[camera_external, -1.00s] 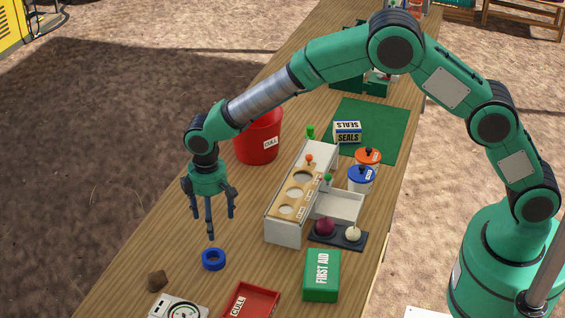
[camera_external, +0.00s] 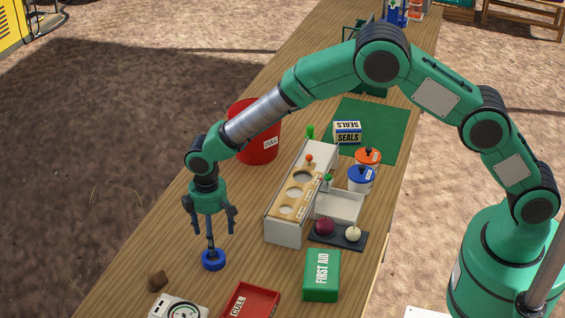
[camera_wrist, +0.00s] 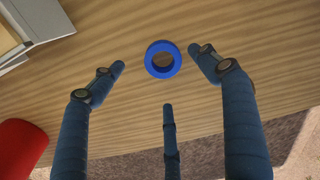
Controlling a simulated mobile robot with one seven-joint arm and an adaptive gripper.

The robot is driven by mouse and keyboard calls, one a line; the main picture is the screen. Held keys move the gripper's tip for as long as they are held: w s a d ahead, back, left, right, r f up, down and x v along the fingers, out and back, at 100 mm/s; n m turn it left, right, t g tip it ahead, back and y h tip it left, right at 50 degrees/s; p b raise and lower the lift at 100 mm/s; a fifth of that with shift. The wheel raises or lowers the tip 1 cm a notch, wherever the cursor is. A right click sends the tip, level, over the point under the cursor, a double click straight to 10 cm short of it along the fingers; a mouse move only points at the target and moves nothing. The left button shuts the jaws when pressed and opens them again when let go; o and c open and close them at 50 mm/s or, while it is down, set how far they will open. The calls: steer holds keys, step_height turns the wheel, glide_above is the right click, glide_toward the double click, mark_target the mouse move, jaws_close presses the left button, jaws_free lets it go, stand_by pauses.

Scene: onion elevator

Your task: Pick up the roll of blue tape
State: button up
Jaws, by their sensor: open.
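The roll of blue tape (camera_external: 213,260) lies flat on the wooden table in the external view, toward the near left edge. In the wrist view the roll (camera_wrist: 163,59) shows its open centre, with wood visible through it. My gripper (camera_external: 211,236) is open and empty above the roll. Its fingers spread around the roll in the wrist view (camera_wrist: 160,75), one to each side and a third below it in the picture. In the external view one fingertip overlaps the roll; I cannot tell whether it touches.
A red cull bucket (camera_external: 257,143) stands behind my gripper. A grey sorting box (camera_external: 287,232) is to the right. A brown lump (camera_external: 158,281), a dial scale (camera_external: 178,308), a red cull tray (camera_external: 250,301) and a green first aid box (camera_external: 322,275) lie nearby.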

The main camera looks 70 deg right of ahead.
mark_target(216, 256)
steer(key=shift+f, duration=1.6)
steer(key=shift+f+b, duration=0.55)
steer(key=shift+f, duration=2.05)
steer(key=c, duration=1.2)
